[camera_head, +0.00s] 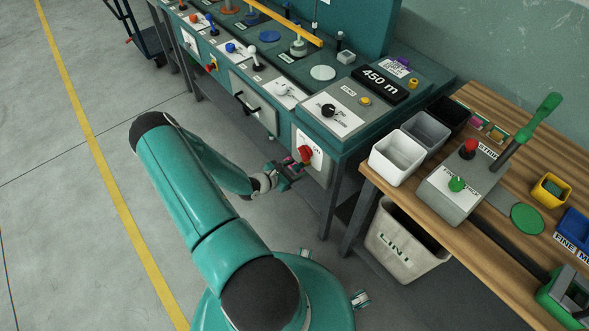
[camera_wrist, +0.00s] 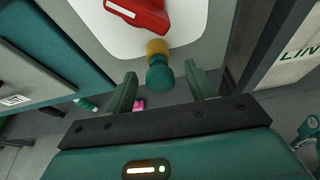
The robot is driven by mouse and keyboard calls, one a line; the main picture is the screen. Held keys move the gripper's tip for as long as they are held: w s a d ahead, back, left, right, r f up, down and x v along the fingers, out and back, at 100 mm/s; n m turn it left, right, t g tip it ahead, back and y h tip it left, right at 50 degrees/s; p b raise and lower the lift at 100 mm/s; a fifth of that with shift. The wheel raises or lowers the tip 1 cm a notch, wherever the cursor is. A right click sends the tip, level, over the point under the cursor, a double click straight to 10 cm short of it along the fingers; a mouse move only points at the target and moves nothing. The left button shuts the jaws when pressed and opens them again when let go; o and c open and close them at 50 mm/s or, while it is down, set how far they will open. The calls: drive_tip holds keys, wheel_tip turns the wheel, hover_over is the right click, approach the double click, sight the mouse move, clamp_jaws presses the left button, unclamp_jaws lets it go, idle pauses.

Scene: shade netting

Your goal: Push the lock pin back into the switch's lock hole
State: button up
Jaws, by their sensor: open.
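The switch has a red handle (camera_wrist: 135,12) on a white plate (camera_wrist: 185,25); in the head view its red knob (camera_head: 305,153) is on the cabinet's front panel. Below the handle, a round teal knob with a yellow collar, seemingly the lock pin (camera_wrist: 158,75), sticks out towards me. The lock hole is hidden, so I cannot tell how deep the pin sits. My gripper (camera_wrist: 161,82) is open, its fingers on either side of the teal knob with a gap at each side. In the head view my gripper (camera_head: 288,169) is close in front of the switch.
The cabinet (camera_head: 345,130) adjoins a wooden table (camera_head: 470,245) with white, grey and black bins. A LINT bin (camera_head: 400,240) stands beneath the table. The floor left of my arm is clear.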

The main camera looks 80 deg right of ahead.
drive_tip(key=v, duration=1.3)
drive_tip(key=shift+w+a, duration=0.15)
drive_tip(key=shift+a, duration=0.05)
drive_tip(key=shift+r, duration=0.1)
drive_tip(key=w+a+r+m+t+y, duration=0.2)
drive_tip(key=w+a+r+m+t, duration=0.15)
drive_tip(key=w+a+r, duration=0.7)
drive_tip(key=w+a+r+m+t+y, duration=0.25)
drive_tip(key=w+a+r+m, duration=0.35)
drive_tip(key=r, duration=0.7)
drive_tip(key=a+r+t+y, duration=0.3)
drive_tip(key=a+r+t, duration=0.1)
drive_tip(key=a+r, duration=0.6)
drive_tip(key=s+a+r+t+y, duration=0.1)
drive_tip(key=a+r+t+y, duration=0.2)
drive_tip(key=a+r, duration=0.8)
drive_tip(key=a+t, duration=0.1)
drive_tip(key=a, duration=0.3)
drive_tip(key=shift+s+a+t, duration=0.35)
drive_tip(key=shift+t, duration=0.05)
